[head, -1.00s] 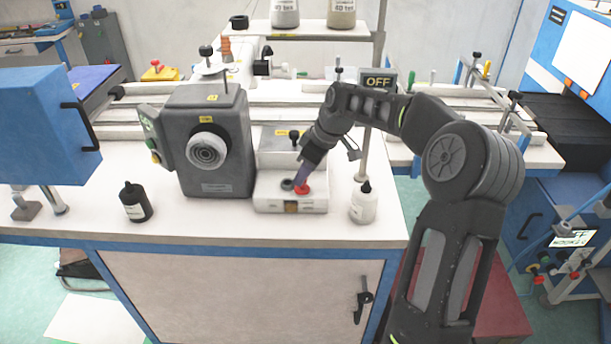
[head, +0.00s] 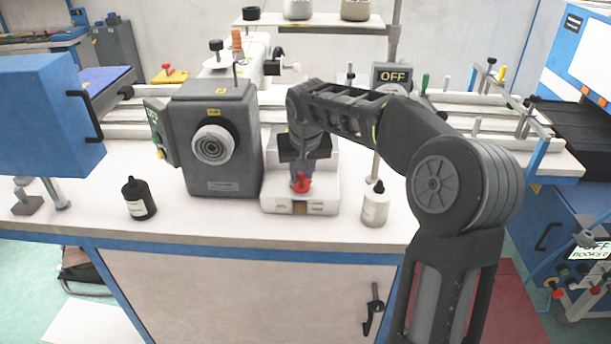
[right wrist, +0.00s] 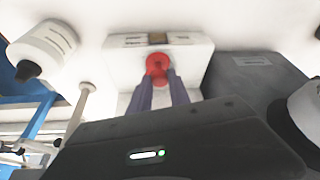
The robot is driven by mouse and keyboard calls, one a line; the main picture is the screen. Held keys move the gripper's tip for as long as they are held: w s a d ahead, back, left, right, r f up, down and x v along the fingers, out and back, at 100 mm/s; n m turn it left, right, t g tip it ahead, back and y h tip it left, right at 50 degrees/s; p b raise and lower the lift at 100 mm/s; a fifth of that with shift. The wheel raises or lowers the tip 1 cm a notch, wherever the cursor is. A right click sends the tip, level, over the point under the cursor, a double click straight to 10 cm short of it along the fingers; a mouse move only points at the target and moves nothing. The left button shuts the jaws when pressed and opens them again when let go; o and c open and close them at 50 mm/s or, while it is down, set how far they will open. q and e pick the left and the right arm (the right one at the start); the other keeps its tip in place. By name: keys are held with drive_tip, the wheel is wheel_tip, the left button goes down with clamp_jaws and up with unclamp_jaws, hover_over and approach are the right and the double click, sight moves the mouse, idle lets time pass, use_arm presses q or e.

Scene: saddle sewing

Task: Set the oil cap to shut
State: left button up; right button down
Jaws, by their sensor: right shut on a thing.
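The red oil cap (head: 302,183) is on the front part of a small white and grey unit (head: 318,206) beside the grey machine. My right gripper (head: 302,172) points down with its purple fingers at the cap. In the right wrist view the red cap (right wrist: 157,66) sits between the fingertips (right wrist: 158,77), and the gripper is shut on it. The dark round opening is not visible now, and whether the cap lies over it is hard to tell. My left gripper is out of view.
A white bottle (head: 375,205) stands close to the right of the unit. The grey machine with a round knob (head: 212,145) stands to its left, and a black bottle (head: 138,198) further left. The table front (head: 240,225) is clear.

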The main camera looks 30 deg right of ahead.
sight(295, 183)
drive_tip(key=m, duration=0.1)
drive_tip(key=w+m, duration=0.1)
drive_tip(key=shift+a+m+g+h, duration=0.25)
drive_tip(key=shift+m+g+h, duration=0.05)
drive_tip(key=shift+m+h, duration=0.1)
drive_tip(key=m, duration=0.2)
drive_tip(key=shift+w+m+g+h, duration=0.35)
drive_tip(key=shift+m+g+h, duration=0.05)
drive_tip(key=m, duration=0.1)
drive_tip(key=w+m+g+p, duration=0.1)
drive_tip(key=m, duration=0.1)
drive_tip(key=shift+r+h, duration=0.1)
drive_tip(key=shift+h, duration=0.3)
drive_tip(key=shift+w+d+m+g+p, duration=0.15)
drive_tip(key=shift+m+g+p, duration=0.25)
drive_tip(key=shift+m, duration=0.3)
drive_tip(key=shift+w+d+m+g+p, duration=0.1)
drive_tip(key=shift+w+m+g+p, duration=0.1)
drive_tip(key=shift+m+p, duration=0.4)
drive_tip(key=c, duration=1.2)
unclamp_jaws()
drive_tip(key=shift+c, duration=0.2)
